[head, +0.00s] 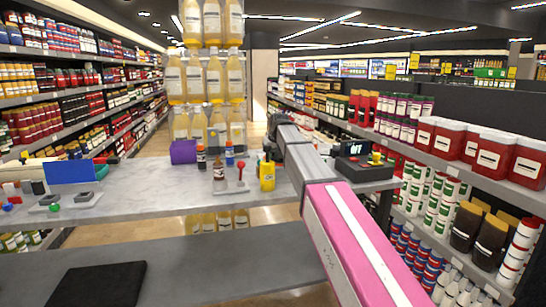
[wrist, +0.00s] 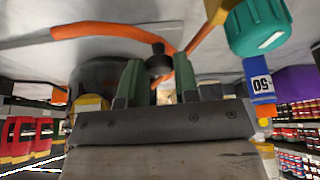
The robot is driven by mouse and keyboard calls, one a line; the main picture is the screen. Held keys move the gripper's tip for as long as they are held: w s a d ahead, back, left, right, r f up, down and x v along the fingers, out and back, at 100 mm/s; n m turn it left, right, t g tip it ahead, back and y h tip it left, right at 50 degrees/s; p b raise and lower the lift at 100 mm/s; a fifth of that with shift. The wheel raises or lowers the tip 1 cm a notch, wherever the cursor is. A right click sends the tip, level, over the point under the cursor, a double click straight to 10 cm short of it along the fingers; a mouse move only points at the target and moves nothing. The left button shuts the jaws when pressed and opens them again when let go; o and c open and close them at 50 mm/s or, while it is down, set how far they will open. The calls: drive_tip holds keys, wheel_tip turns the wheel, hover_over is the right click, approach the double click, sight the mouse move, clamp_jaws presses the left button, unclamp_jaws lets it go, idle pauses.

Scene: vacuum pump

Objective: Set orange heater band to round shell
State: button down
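In the wrist view my gripper (wrist: 158,72) has two green fingers standing apart. A small black knob-like part (wrist: 158,62) shows between their tips; I cannot tell whether they touch it. A curved orange strip (wrist: 120,31) runs past the fingertips on the pale grey surface and may be the orange heater band. Another thin orange strip (wrist: 200,42) slants up to the right. A dark rounded body (wrist: 90,73) lies behind the left finger; I cannot tell whether it is the round shell. In the head view my gripper (head: 268,145) is small and dark over the counter, its fingers unclear.
The counter's left-middle is clear.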

drive_tip(key=shift+w+d+n, duration=0.35)
drive_tip(key=shift+d+n, duration=0.35)
drive_tip(key=shift+d, duration=0.1)
drive_tip(key=shift+y, duration=0.3)
drive_tip(key=c, duration=0.8)
unclamp_jaws()
drive_tip(key=shift+c, duration=0.2)
drive_tip(key=v, duration=1)
drive_tip(key=shift+r, duration=0.4)
drive_tip(key=shift+c, duration=0.3)
